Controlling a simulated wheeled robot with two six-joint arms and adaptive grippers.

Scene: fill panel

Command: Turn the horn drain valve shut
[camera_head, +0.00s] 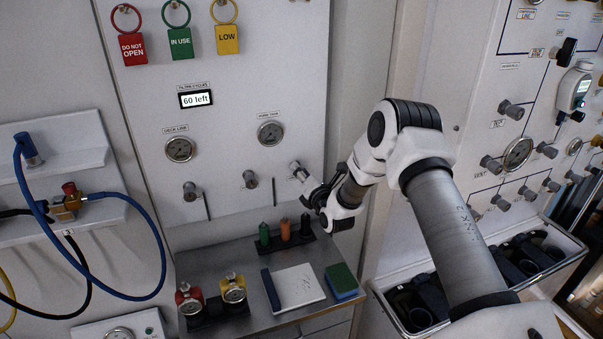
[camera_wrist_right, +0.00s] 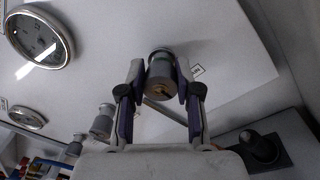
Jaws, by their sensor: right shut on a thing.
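A grey valve knob (camera_head: 296,167) sticks out of the white panel, rightmost in a row with two other grey valves. Its label is too small to read, so I cannot confirm it is the horn drain valve. My right gripper (camera_head: 304,179) is at this knob. In the right wrist view, the two fingers of the gripper (camera_wrist_right: 160,92) are shut on the sides of the round knob (camera_wrist_right: 160,68). A lever or rod (camera_wrist_right: 165,112) shows below the knob between the fingers. My left gripper is not in view.
Two grey valves (camera_head: 190,191) (camera_head: 250,179) stand to the left, under the deck line gauge (camera_head: 179,149) and the horn tank gauge (camera_head: 270,132). Below is a metal shelf (camera_head: 232,262) with coloured markers (camera_head: 285,229), a notepad (camera_head: 298,287) and small gauges (camera_head: 233,288).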

